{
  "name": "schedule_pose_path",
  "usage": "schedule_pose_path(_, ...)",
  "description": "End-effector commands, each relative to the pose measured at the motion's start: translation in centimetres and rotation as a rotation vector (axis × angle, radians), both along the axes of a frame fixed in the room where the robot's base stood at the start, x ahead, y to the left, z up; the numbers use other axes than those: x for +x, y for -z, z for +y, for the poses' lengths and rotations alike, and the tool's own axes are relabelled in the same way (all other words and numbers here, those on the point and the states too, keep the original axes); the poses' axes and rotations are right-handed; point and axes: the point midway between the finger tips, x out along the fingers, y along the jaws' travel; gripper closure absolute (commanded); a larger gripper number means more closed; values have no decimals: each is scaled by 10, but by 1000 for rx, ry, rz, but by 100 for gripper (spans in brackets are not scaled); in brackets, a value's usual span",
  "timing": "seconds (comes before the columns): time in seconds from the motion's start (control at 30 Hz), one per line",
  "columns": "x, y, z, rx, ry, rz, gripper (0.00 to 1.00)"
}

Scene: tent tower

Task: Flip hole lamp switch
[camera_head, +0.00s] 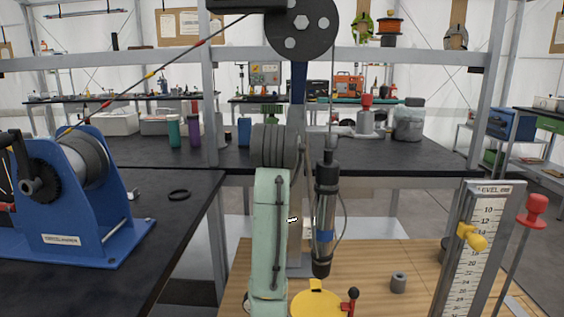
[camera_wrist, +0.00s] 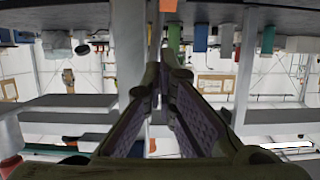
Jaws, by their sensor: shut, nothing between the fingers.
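I cannot tell for sure which thing is the hole lamp switch. A dark cylinder with a blue band (camera_head: 325,215) hangs upright on a cable above the yellow piece. My gripper (camera_wrist: 165,75) is shut and empty in the wrist view, with its fingers converging. The wrist view looks upside down at benches, and no switch can be made out there. My arm fills the middle of the head view and the gripper is not visible there.
A blue winch (camera_head: 85,225) stands on the black bench at left, its line rising to a pulley (camera_head: 302,28). A level gauge (camera_head: 475,245) with a yellow knob and a red-topped post (camera_head: 534,212) stand at right.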

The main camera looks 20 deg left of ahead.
Motion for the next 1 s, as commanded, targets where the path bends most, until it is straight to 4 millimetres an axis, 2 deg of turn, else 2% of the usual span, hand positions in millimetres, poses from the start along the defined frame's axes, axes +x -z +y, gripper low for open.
schedule_pose_path(0.1,25,9,7,-2,0,6,100)
schedule_pose_path(0.23,47,18,14,-1,-1,4,100)
schedule_pose_path(0.4,55,42,16,0,-1,3,100)
schedule_pose_path(0.53,58,50,17,0,-1,2,100)
schedule_pose_path(1.0,60,50,17,-3,0,11,100)
